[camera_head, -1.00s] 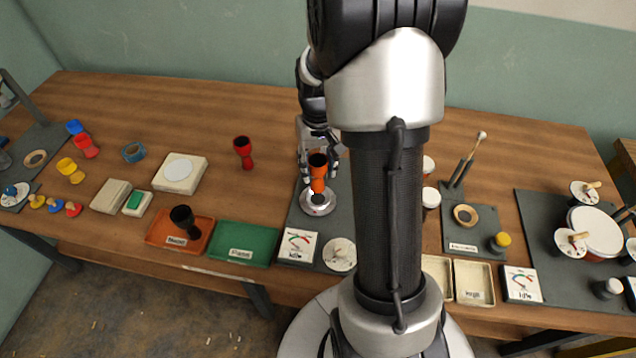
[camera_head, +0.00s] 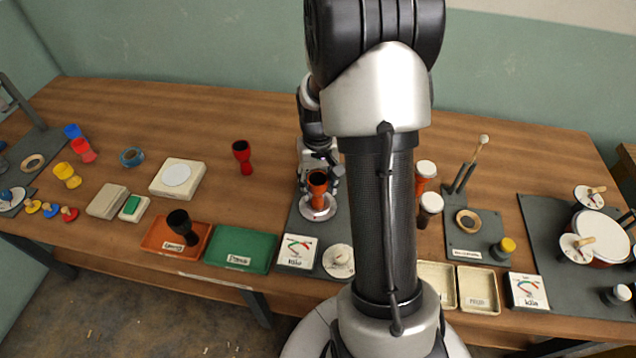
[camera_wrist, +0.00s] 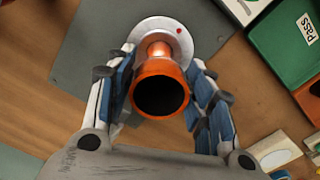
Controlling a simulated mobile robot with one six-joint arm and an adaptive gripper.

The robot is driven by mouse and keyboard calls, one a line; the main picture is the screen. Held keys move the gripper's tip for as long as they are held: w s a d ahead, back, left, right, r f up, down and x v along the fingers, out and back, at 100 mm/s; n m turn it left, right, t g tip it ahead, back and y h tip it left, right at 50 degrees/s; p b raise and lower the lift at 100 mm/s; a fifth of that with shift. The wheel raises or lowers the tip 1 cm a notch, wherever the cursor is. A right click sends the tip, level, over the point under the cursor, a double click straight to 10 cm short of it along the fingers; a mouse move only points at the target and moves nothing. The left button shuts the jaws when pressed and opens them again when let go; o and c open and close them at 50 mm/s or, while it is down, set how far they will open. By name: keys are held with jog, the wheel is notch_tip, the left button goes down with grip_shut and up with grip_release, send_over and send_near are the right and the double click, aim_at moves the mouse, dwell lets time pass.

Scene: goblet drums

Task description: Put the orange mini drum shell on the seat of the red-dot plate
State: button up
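The orange mini drum shell (camera_head: 317,189) stands upright on the round silver plate (camera_head: 319,214), its dark open mouth facing up. In the wrist view the shell (camera_wrist: 161,72) has its narrow waist and foot over the middle of the plate (camera_wrist: 178,27). A red dot shows on the plate's rim. My gripper (camera_head: 319,184) is around the shell. In the wrist view its blue-padded fingers (camera_wrist: 162,62) stand on both sides of the bowl, spread, with what looks like a narrow gap. The shell's foot and the seat under it are mostly hidden.
A pass tray (camera_head: 240,248), a gauge box (camera_head: 297,251) and a small round dial (camera_head: 338,261) lie in front of the plate. A red shell (camera_head: 242,156) stands to the left. Orange shells with white tops (camera_head: 428,202) stand right, partly behind my arm.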

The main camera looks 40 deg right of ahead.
jog(key=shift+o, duration=1.4)
jog(key=shift+r, duration=0.1)
notch_tip(320, 180, up, 11)
jog(key=p, duration=0.4)
jog(key=shift+r, duration=0.15)
jog(key=s+a+r+n+t, duration=0.2)
jog(key=s+a+r, duration=0.3)
jog(key=a+r, duration=0.55)
jog(key=s+a+r+n+t, duration=0.2)
jog(key=s+a+r, duration=0.2)
jog(key=s+a, duration=0.5)
jog(key=s, duration=0.3)
jog(key=shift+s+a+n+t, duration=0.15)
jog(key=shift+n+t, duration=0.15)
